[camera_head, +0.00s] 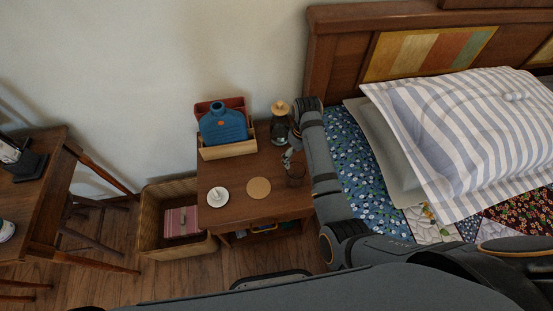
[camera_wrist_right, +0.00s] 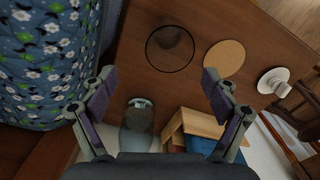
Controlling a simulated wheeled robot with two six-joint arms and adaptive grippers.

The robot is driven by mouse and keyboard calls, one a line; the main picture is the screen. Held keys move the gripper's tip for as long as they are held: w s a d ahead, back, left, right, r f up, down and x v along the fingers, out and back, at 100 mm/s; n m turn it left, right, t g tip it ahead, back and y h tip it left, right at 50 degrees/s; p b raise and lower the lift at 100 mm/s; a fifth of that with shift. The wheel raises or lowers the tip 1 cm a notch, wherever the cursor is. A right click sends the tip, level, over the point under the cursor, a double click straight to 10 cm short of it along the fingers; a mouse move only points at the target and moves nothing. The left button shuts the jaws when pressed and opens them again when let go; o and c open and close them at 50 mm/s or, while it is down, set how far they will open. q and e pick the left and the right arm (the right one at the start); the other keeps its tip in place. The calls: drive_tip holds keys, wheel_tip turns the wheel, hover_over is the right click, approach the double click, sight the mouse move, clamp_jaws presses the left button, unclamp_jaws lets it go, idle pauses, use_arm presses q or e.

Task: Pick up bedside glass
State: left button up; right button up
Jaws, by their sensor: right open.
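The bedside glass (camera_head: 295,175) is a clear, dark-looking tumbler standing on the wooden nightstand (camera_head: 230,207), near its right edge. In the right wrist view the glass (camera_wrist_right: 170,66) shows from above as a dark round rim, beyond my fingertips. My right gripper (camera_head: 289,156) is just behind the glass in the head view. In the right wrist view the gripper (camera_wrist_right: 157,80) has its two fingers wide apart with nothing between them. My left gripper is not in view.
A carafe with a wooden stopper (camera_head: 280,125) stands close behind my right gripper.

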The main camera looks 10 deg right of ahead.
sight(297, 165)
drive_tip(key=f, duration=0.4)
drive_tip(key=shift+s+a, duration=0.3)
drive_tip(key=shift+s+f, duration=0.1)
drive_tip(key=shift+f, duration=0.05)
drive_tip(key=f, duration=0.2)
drive_tip(key=f+b, duration=0.1)
drive_tip(key=f, duration=0.1)
drive_tip(key=shift+s+a, duration=0.2)
drive_tip(key=shift+f, duration=0.5)
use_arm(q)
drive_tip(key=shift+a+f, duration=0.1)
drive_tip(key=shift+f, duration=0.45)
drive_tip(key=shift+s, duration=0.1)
use_arm(e)
drive_tip(key=shift+r, duration=0.1)
drive_tip(key=shift+c, duration=0.3)
